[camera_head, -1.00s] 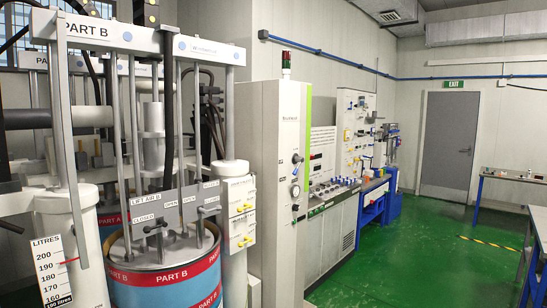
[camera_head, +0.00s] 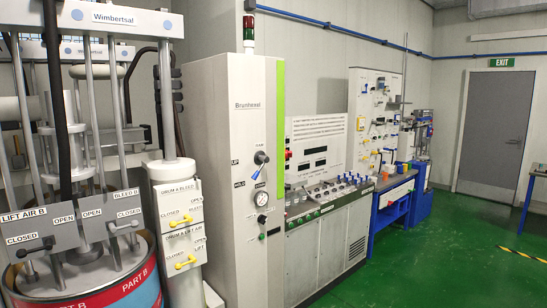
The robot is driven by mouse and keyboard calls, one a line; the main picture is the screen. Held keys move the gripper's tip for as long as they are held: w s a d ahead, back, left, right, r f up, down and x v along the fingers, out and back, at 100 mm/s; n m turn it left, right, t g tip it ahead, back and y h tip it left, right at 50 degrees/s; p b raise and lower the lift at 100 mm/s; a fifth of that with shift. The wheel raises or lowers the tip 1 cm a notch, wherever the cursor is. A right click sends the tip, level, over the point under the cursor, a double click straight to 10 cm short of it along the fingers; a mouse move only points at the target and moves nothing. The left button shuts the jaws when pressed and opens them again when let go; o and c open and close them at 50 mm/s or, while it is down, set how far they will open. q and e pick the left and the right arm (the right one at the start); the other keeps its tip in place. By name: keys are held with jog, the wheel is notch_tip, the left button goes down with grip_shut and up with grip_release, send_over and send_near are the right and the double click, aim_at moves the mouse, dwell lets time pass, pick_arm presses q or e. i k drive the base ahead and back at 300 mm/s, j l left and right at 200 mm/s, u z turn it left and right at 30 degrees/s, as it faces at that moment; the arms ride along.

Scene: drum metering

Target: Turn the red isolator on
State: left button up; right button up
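A small red fitting (camera_head: 288,154) shows at the left edge of the control console's upright panel, just right of the tall cabinet. It is too small to tell whether it is the red isolator or which way it is set. The tall pale cabinet (camera_head: 215,150) has a green stripe, a lever switch (camera_head: 261,158) marked UP and HOLD, a dial gauge (camera_head: 262,198) and a black knob (camera_head: 261,219). Neither of my grippers is in view.
Part B drum (camera_head: 110,300) and its lift frame with valve handles fill the left. The console (camera_head: 325,235) and a blue bench (camera_head: 392,205) line the wall beyond the cabinet.

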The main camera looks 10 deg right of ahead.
aim_at(288, 153)
jog(key=i+l, duration=0.15)
jog(key=l, duration=0.2)
jog(key=i+l, duration=0.15)
jog(key=l, duration=0.25)
jog(key=i+l, duration=0.1)
jog(key=l, duration=0.25)
jog(key=i+l, duration=0.15)
jog(key=l, duration=0.25)
jog(key=i+l, duration=0.15)
jog(key=l, duration=0.2)
